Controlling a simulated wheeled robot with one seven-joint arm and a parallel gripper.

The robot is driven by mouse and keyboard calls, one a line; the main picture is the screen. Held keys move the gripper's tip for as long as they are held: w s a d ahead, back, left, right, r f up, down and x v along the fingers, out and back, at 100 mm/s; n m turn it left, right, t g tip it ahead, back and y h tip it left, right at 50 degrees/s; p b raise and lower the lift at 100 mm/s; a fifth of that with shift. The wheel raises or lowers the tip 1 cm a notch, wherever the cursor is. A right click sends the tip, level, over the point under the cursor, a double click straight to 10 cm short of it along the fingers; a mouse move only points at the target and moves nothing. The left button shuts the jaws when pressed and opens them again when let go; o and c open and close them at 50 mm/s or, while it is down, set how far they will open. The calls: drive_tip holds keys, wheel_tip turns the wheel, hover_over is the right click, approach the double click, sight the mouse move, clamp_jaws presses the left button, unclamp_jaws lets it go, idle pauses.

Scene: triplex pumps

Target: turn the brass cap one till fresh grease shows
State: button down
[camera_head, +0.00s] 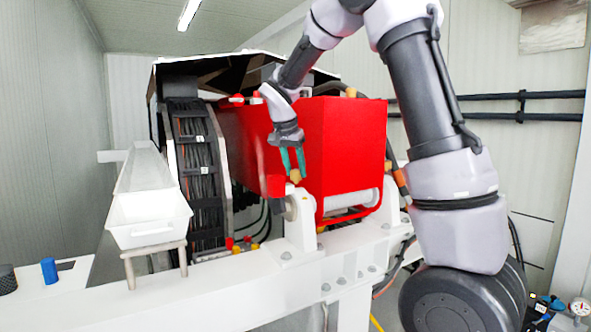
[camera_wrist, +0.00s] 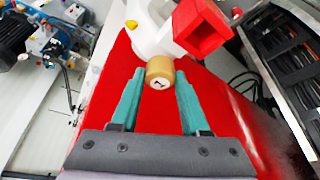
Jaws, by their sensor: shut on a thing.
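The brass cap one (camera_wrist: 160,72), a short brass cylinder with a dark mark like a 1 on its end face, sits between the fingertips in the wrist view. It also shows in the head view (camera_head: 295,175), above the white bearing housing (camera_head: 301,218) in front of the red pump body (camera_head: 345,150). My gripper (camera_head: 292,164) reaches down to it with two green fingers. In the wrist view my gripper (camera_wrist: 160,76) is shut on the cap's sides. I see no grease around the cap; its far side is hidden.
A red block (camera_wrist: 201,27) stands close beside the cap, and a small yellow fitting (camera_wrist: 131,24) is on the white housing. A white trough (camera_head: 148,207) stands at the left. A blue cylinder (camera_head: 49,270) and a dark knob lie farther left. The white beam (camera_head: 215,300) runs along the front.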

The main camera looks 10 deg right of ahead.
drive_tip(key=shift+m+h, duration=0.3)
drive_tip(key=shift+m, duration=0.3)
drive_tip(key=shift+c, duration=2)
unclamp_jaws()
drive_tip(key=v, duration=1)
drive_tip(key=shift+r, duration=0.45)
drive_tip(key=shift+a, duration=0.1)
